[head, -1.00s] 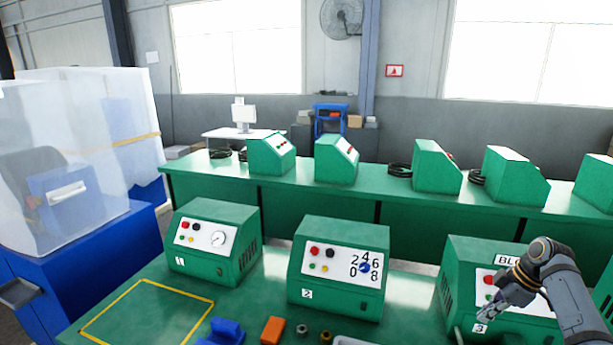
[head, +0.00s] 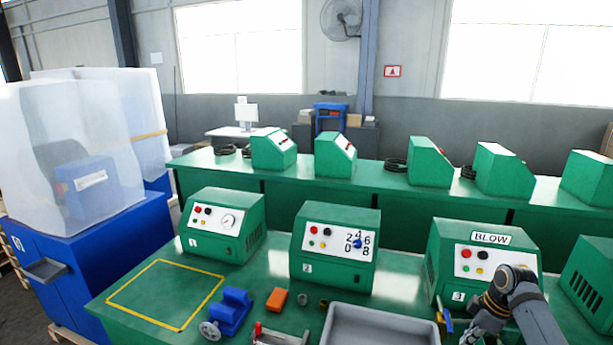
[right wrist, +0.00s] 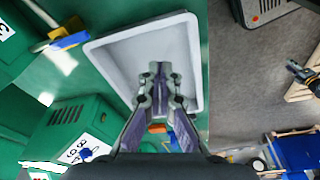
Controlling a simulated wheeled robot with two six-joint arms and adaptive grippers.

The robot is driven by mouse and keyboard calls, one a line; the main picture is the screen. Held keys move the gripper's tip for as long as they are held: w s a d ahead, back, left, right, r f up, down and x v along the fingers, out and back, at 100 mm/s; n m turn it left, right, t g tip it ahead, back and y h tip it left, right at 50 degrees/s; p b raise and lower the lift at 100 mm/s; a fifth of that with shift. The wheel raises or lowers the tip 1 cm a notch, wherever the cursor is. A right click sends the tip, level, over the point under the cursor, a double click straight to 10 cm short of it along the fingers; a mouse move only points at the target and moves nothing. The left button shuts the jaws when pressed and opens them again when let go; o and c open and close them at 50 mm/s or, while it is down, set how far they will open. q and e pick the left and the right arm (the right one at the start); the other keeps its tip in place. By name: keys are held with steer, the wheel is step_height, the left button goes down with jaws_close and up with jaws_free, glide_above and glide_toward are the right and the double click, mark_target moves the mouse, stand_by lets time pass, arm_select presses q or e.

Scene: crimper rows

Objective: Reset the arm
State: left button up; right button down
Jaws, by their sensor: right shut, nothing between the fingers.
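My right gripper (head: 474,336) is low at the right in the head view, in front of machine 3 (head: 480,262) and beside the right side of the grey tray (head: 375,312). In the right wrist view, the gripper (right wrist: 161,72) points over the pale tray (right wrist: 112,48), its two fingers shut together with nothing between them. Its fingertips are partly cut off by the lower edge of the head view. My left gripper does not show in the head view.
Green machine 2 (head: 336,249) and machine 1 (head: 223,225) stand along the bench. A blue vise (head: 230,311), an orange block (head: 277,299) and small nuts lie before them. A yellow-outlined area (head: 165,294) is empty. A blue-and-yellow tool (head: 445,322) is near the gripper.

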steer(key=s+a+f+m+h, duration=0.1)
steer(key=s+a+f+m, duration=0.1)
steer(key=s+a+f, duration=0.35)
steer(key=s+a+f+m+h, duration=0.1)
steer(key=s+a+f+m, duration=0.15)
steer(key=s+a, duration=0.6)
steer(key=s+a+r+m+t, duration=0.2)
steer(key=s+a+r+m, duration=0.15)
steer(key=s+m, duration=0.45)
steer(key=s+d+f+n+g+b, duration=0.1)
steer(key=s+f+b, duration=0.2)
steer(key=f, duration=1.5)
steer(key=s+d+f+n+b, duration=0.1)
steer(key=s+f+b, duration=0.2)
steer(key=f, duration=1.4)
arm_select(q)
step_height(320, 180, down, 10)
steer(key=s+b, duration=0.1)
steer(key=b, duration=0.3)
arm_select(e)
steer(key=s+d+f+g, duration=0.1)
steer(key=s+f, duration=1.6)
steer(key=shift+f+h, duration=0.15)
steer(key=shift+h, duration=0.15)
